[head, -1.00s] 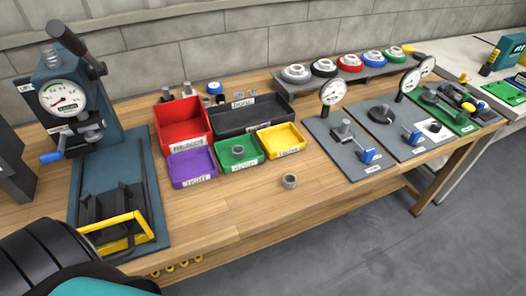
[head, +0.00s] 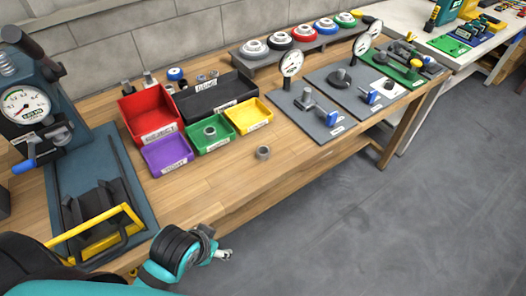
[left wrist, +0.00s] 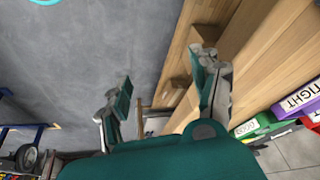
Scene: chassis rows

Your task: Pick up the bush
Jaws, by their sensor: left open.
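A small grey metal bush (head: 263,153), a short ring with a hole, stands alone on the wooden bench in front of the yellow bin. A similar grey ring (head: 210,131) sits inside the green bin (head: 217,145). My left gripper (head: 222,255) is low at the bench's front edge, left of and nearer than the lone bush, with nothing in it. In the left wrist view its two fingers (left wrist: 165,88) are spread apart beside the bench edge. The lone bush cannot be made out in that view. My right gripper is not seen.
Red (head: 150,117), purple (head: 168,156), black (head: 215,98) and yellow (head: 250,116) bins stand behind the bush. A press (head: 50,105) is at left. Gauge plates (head: 312,115) lie to the right. The bench around the bush is clear.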

